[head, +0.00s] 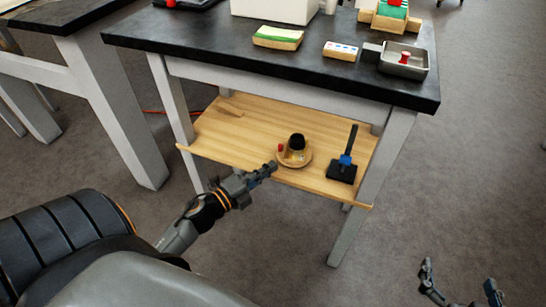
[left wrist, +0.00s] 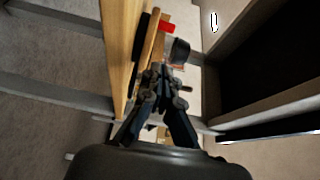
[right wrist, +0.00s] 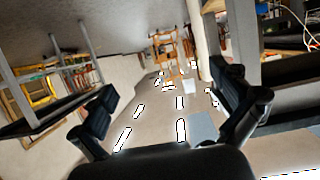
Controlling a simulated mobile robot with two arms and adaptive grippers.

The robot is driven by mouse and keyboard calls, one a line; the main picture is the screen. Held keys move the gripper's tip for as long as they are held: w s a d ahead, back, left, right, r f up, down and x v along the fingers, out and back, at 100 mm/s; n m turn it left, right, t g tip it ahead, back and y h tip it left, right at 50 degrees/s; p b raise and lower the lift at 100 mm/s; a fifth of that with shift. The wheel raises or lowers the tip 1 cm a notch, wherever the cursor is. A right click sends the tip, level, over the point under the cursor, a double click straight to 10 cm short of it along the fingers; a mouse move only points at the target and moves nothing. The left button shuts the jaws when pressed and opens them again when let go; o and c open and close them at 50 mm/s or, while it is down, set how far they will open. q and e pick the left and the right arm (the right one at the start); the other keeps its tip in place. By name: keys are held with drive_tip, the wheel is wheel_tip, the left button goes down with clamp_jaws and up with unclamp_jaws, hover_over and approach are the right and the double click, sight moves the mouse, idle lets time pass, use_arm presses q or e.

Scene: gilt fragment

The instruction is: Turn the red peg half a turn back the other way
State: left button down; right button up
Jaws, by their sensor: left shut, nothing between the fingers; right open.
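A small red peg (head: 280,148) stands at the left rim of a round wooden base (head: 305,160) on the lower shelf, beside a black-topped knob (head: 297,141). In the left wrist view the red peg (left wrist: 167,27) shows just beyond my fingertips, with the black knob (left wrist: 180,50) next to it. My left gripper (head: 272,167) is shut and empty, close to the front left of the base. It also shows in the left wrist view (left wrist: 160,78). My right gripper (head: 458,275) is open and empty over the floor, well away from the table.
The wooden shelf (head: 226,136) sits under a black tabletop (head: 200,40), which overhangs it. A black stand with a blue clamp (head: 345,160) is right of the base. A metal tray (head: 418,69) holding another red piece is on top. Grey table legs (head: 375,185) flank the shelf.

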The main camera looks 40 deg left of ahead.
use_arm(q)
drive_tip(key=w, duration=0.2)
drive_tip(key=w+a, duration=0.1)
drive_tip(key=w, duration=0.1)
drive_tip(key=shift+b, duration=0.35)
drive_tip(key=shift+w+a, duration=0.35)
drive_tip(key=shift+w, duration=0.05)
use_arm(e)
drive_tip(key=shift+w+a+r+t+y, duration=0.15)
drive_tip(key=shift+w+a+r+t, duration=0.1)
drive_tip(key=shift+r+t, duration=0.45)
drive_tip(key=shift+w+a+r+t+y, duration=0.1)
drive_tip(key=shift+w+r+t, duration=0.2)
drive_tip(key=shift+r, duration=0.55)
drive_tip(key=shift+w+a+r+t+y, duration=0.2)
drive_tip(key=shift+r+t, duration=0.4)
drive_tip(key=shift+r, duration=0.2)
use_arm(q)
drive_tip(key=shift+w+a, duration=0.55)
drive_tip(key=shift+w, duration=0.1)
use_arm(e)
drive_tip(key=shift+s+d+f+g, duration=0.1)
drive_tip(key=shift+f+g, duration=0.3)
drive_tip(key=shift+f, duration=0.25)
use_arm(q)
drive_tip(key=shift+s, duration=0.1)
use_arm(e)
drive_tip(key=shift+s, duration=0.1)
